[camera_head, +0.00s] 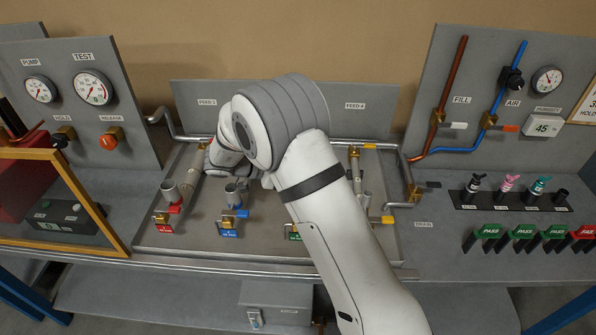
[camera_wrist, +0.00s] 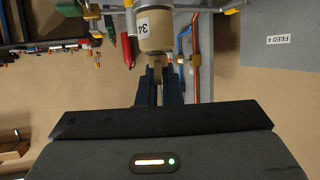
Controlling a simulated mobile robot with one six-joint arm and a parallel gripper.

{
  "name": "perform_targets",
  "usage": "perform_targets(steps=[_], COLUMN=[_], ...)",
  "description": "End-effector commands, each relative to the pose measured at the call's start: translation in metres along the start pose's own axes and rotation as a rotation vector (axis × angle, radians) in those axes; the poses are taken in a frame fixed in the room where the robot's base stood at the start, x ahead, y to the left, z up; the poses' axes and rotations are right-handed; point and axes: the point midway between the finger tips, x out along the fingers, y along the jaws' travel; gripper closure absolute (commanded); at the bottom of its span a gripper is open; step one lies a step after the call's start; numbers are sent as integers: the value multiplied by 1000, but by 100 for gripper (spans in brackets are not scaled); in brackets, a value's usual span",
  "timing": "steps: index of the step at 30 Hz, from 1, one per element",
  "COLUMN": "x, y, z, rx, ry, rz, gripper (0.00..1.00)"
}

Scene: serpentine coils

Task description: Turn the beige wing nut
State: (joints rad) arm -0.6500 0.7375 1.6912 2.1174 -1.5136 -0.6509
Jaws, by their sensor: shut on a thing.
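In the wrist view, the two dark fingers of my gripper (camera_wrist: 160,88) are closed on a small beige piece (camera_wrist: 158,64), which I take to be the wing nut. Most of it is hidden between the fingers. Directly beyond it is a beige cylinder (camera_wrist: 154,32) with a white label reading 34, cut off by the picture's top edge. In the head view my arm bends over the middle of the bench tray, and its links hide the gripper and the wing nut.
A metal tray (camera_head: 180,241) holds upright pipe stubs and coloured valve handles, including a blue one (camera_head: 236,213). Gauge panels stand left (camera_head: 125,125) and right (camera_head: 480,140). An orange-framed window (camera_head: 117,243) stands front left. Bottles (camera_head: 507,184) stand at right.

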Motion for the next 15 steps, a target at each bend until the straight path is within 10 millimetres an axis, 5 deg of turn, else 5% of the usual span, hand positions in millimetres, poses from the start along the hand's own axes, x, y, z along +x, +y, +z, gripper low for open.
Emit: perform_targets(steps=[15], x=[-2], y=[-2], z=[-4], rx=[69], ry=[1], rz=[145], gripper=[100])
